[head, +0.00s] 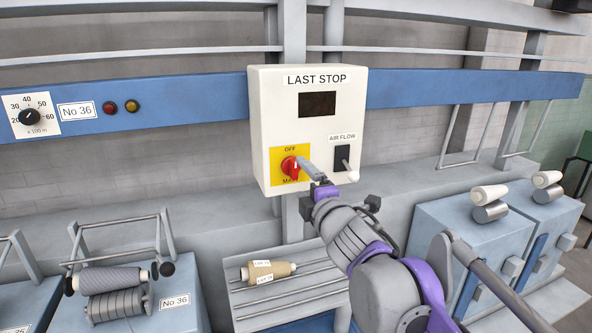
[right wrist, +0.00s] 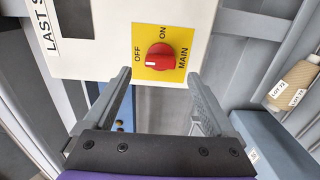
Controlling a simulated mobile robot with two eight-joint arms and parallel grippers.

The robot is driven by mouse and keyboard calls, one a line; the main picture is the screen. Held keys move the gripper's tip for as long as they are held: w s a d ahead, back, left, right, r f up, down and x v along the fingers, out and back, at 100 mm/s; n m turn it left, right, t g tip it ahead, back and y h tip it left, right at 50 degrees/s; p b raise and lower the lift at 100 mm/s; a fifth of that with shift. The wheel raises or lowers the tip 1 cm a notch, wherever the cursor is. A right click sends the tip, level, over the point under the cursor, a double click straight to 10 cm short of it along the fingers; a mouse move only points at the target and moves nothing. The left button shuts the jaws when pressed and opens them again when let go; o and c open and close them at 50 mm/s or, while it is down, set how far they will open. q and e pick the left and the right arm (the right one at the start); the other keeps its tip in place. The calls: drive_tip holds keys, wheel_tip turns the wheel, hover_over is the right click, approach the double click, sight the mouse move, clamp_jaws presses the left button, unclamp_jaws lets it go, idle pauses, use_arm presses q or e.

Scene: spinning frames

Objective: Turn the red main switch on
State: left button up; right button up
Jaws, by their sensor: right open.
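The red main switch (head: 290,166) is a round knob on a yellow plate (head: 278,178), low on the left of a white box labelled LAST STOP (head: 265,110). In the right wrist view the switch (right wrist: 160,57) shows OFF, ON and MAIN labels around it. Its white mark is on the side of the OFF label. My right gripper (head: 305,166) is at the plate's right edge in the head view and hides the ON label there. In the right wrist view its fingers (right wrist: 158,75) are open and empty, pointing at the switch, one on each side. My left gripper is out of view.
A black AIR FLOW switch with a pale lever (head: 343,160) sits right of the plate, close to my gripper. A blue rail (head: 200,100) runs behind the box. Below is a rack with a tan bobbin (head: 268,271); blue machine units (head: 455,240) stand at right.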

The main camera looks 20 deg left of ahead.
sight(296, 171)
drive_tip(key=x, duration=0.5)
drive_tip(key=shift+w+p, duration=0.1)
drive_tip(key=shift+p, duration=0.25)
drive_tip(key=c, duration=1.4)
